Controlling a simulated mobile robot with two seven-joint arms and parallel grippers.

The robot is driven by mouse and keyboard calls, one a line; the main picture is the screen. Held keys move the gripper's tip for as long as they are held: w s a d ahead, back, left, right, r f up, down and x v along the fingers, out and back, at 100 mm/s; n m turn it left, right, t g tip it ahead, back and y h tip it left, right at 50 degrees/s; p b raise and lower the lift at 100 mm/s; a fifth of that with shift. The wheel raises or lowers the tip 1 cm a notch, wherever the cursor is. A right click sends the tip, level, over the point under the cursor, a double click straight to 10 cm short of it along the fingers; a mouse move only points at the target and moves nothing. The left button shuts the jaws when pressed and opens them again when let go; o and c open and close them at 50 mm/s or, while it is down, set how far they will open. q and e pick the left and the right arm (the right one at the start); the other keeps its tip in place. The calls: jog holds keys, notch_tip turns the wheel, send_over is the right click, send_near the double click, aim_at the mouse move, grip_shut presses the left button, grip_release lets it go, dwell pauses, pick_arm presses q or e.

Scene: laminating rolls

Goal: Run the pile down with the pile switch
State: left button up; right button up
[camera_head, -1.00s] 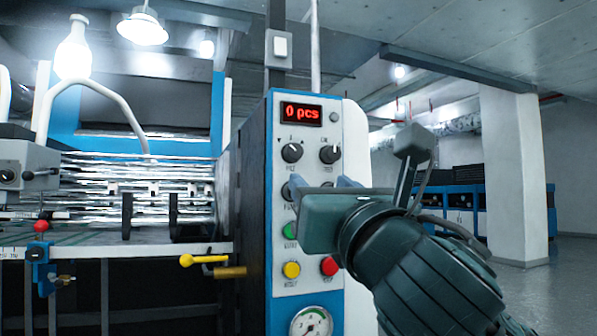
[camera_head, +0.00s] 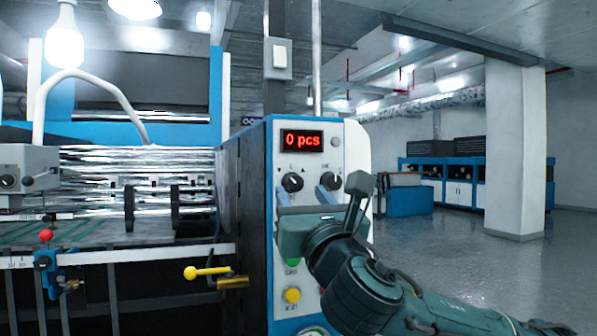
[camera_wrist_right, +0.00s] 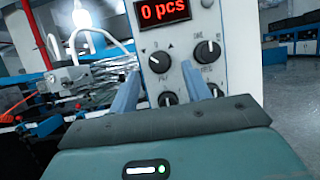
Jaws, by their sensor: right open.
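The control panel (camera_head: 310,160) of the blue and white machine stands upright, with a red "0 pcs" display. Below the display are two black knobs: the upper left knob (camera_head: 292,182), with small arrow marks beside it, and the upper right knob (camera_head: 331,179). The labels are too small to read surely. My right gripper (camera_head: 304,193) is open and empty in front of the panel, its blue fingers pointing at it. In the right wrist view the upper left knob (camera_wrist_right: 159,62) shows between the fingertips, apparently apart from them. Lower knobs are partly hidden by the gripper. My left gripper is out of view.
A yellow button (camera_head: 292,295) sits low on the panel. A yellow-knobbed lever (camera_head: 191,272) sticks out left of it, by the shiny rolls (camera_head: 135,165). Open floor (camera_head: 450,250) lies to the right, with a pillar (camera_head: 515,150) behind.

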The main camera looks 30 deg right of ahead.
aim_at(294, 183)
jog(key=shift+x, duration=1.4)
jog(key=shift+c, duration=0.2)
jog(key=c, duration=0.9)
